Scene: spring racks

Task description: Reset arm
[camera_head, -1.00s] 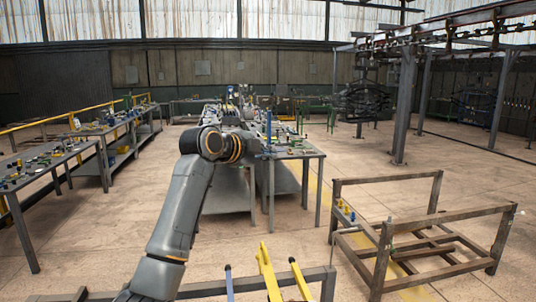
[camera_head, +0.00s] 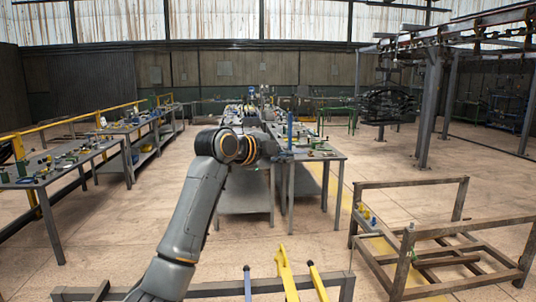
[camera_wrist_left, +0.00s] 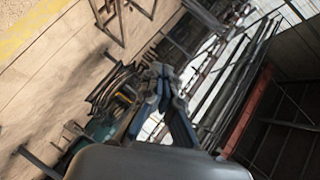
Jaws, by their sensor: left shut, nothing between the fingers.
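My left arm (camera_head: 195,215) rises from the bottom left of the head view and reaches forward to its dark joint with orange rings (camera_head: 240,147). The hand beyond that joint is small and mostly lost against the workbench. In the left wrist view my left gripper (camera_wrist_left: 162,84) shows its bluish fingers close together, shut and empty, with no object between them. My right gripper is not seen in either view.
A long workbench (camera_head: 322,152) with small parts stands ahead. More benches (camera_head: 70,165) line the left side by a yellow rail. A brown metal frame (camera_head: 440,232) stands at the right. Yellow bars (camera_head: 286,272) rise at the bottom. The floor between is open.

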